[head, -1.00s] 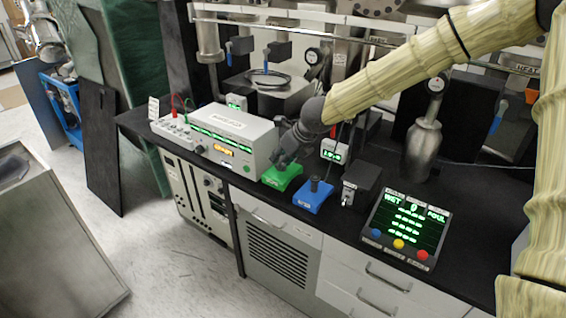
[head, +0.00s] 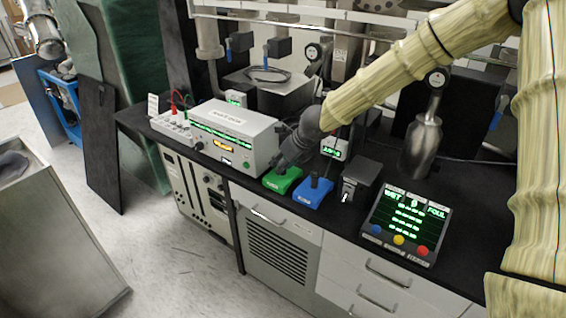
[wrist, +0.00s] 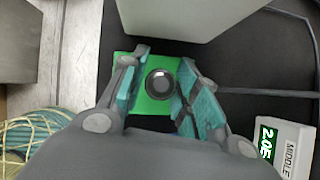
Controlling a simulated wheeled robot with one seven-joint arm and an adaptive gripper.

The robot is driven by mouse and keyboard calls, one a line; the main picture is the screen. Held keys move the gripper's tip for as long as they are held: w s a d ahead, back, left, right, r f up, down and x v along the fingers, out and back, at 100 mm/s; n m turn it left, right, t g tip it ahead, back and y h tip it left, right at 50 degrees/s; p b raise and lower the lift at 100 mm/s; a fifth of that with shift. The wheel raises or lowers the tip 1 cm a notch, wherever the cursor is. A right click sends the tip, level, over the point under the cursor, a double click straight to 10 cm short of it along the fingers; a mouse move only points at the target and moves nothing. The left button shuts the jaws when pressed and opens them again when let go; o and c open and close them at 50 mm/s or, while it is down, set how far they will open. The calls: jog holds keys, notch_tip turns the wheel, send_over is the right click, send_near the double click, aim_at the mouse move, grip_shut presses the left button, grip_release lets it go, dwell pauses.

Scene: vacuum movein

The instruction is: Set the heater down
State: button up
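A green square block (head: 281,181) with a dark round post on it is at the front of the black bench, and I take it for the heater; its label is too small to read. It also shows in the wrist view (wrist: 150,104), with the post (wrist: 162,85) seen from above. My gripper (head: 285,163) points down over this block. In the wrist view my gripper (wrist: 163,80) has one finger on each side of the post, with a thin green gap visible on the left. The block appears to rest on the bench; its underside is hidden.
A blue block (head: 313,195) with a dark post stands just right. A white instrument box (head: 236,137) is close on the left. A dark box (head: 362,176) and a display panel (head: 408,222) stand further right. Steel pipes and valves line the back.

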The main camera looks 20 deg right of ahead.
jog(key=shift+o, duration=0.5)
jog(key=shift+s+r, duration=0.1)
jog(key=shift+r, duration=0.3)
jog(key=p+v, duration=0.1)
jog(key=v, duration=1)
jog(key=shift+s+d, duration=0.15)
jog(key=shift+d, duration=0.05)
